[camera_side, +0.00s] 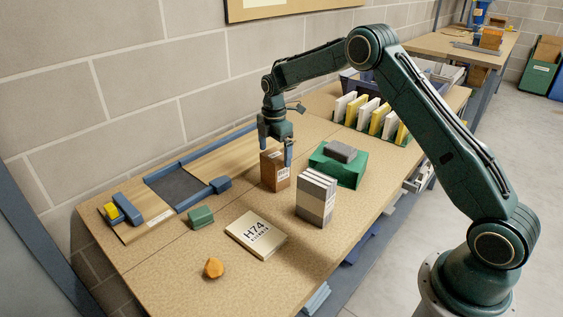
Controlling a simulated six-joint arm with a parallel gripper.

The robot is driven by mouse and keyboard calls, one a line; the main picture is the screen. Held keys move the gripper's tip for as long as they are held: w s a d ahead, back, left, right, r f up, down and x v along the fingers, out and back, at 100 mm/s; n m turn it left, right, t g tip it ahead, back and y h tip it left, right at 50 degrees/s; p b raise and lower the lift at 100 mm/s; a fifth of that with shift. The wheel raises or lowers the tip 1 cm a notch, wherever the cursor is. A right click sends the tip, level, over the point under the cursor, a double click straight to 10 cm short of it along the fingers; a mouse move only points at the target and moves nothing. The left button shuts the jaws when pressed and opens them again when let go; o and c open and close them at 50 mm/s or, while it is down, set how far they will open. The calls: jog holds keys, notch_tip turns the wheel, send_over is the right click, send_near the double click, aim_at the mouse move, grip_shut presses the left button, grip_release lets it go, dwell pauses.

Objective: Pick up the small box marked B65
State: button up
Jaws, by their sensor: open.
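My gripper (275,154) is open and points down at the top of this box. I cannot tell whether the fingers touch the box. A flat cream package marked H74 (256,233) lies nearer the front of the bench.
A grey striped block (315,202) stands just right of the brown box. A green box (347,177) with a grey item on top is behind it.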

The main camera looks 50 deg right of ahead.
jog(key=shift+f, duration=2.6)
jog(key=c, duration=1.2)
jog(key=shift+o, duration=0.2)
jog(key=shift+r, duration=0.1)
jog(key=shift+r, duration=0.15)
notch_tip(320, 180, up, 20)
jog(key=shift+f, duration=0.2)
